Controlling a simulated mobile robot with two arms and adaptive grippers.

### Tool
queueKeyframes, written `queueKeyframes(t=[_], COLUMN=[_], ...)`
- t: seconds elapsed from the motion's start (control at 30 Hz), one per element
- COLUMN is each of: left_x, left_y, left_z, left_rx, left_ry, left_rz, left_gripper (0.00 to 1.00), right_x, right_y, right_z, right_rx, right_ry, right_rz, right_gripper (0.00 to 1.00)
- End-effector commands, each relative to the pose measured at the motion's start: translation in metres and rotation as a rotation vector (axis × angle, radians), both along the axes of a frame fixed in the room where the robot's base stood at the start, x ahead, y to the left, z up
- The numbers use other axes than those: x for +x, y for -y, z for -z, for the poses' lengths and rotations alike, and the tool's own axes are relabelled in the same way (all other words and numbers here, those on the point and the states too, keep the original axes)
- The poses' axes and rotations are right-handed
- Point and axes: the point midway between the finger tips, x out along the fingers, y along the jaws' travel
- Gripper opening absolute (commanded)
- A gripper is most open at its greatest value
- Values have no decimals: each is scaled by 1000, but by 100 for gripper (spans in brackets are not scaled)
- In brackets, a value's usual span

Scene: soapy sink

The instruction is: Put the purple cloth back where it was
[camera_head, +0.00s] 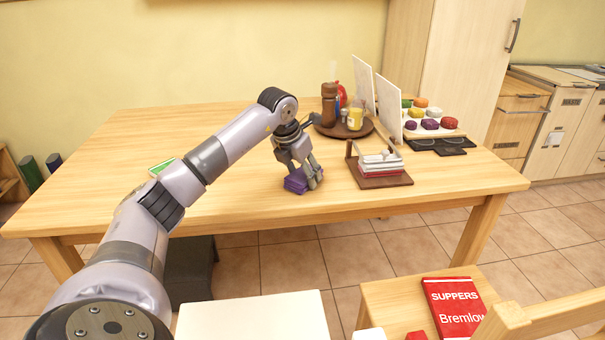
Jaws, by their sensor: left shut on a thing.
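The purple cloth (295,182) is a small folded bundle at the front middle of the wooden table (120,205). My left gripper (308,178) points down at it and is shut on it. The fingers cover the right part of the cloth. The cloth is at or just above the table top; I cannot tell whether it touches the wood. My right gripper is not in view.
A napkin holder (385,181) stands just right of my gripper. Behind it is a round brown tray (366,129) with bottles and jars. Coloured items (430,124) sit at the right. A green box (160,167) lies left, behind my arm. A chair holds a red book (458,308).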

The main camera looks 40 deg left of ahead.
Motion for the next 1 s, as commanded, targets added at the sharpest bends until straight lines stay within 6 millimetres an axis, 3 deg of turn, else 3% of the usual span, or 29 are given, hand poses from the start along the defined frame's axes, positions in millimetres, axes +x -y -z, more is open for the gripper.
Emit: queueKeyframes(t=[0.07,0.1,0.37,0.73,0.8,1.0], left_x=[0,0,0,-1,-4,-18], left_y=[0,0,0,0,0,1], left_z=[3,2,2,-3,-11,-49], left_rx=[0,0,0,0,2,3], left_ry=[-1,0,-1,0,1,4], left_rz=[0,0,0,0,-1,-1], left_gripper=[23,52,69,69,69,69], right_x=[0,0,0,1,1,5], right_y=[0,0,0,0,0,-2], right_z=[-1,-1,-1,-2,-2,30], right_rx=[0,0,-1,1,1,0], right_ry=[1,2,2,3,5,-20], right_rz=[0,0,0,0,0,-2], right_gripper=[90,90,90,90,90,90])
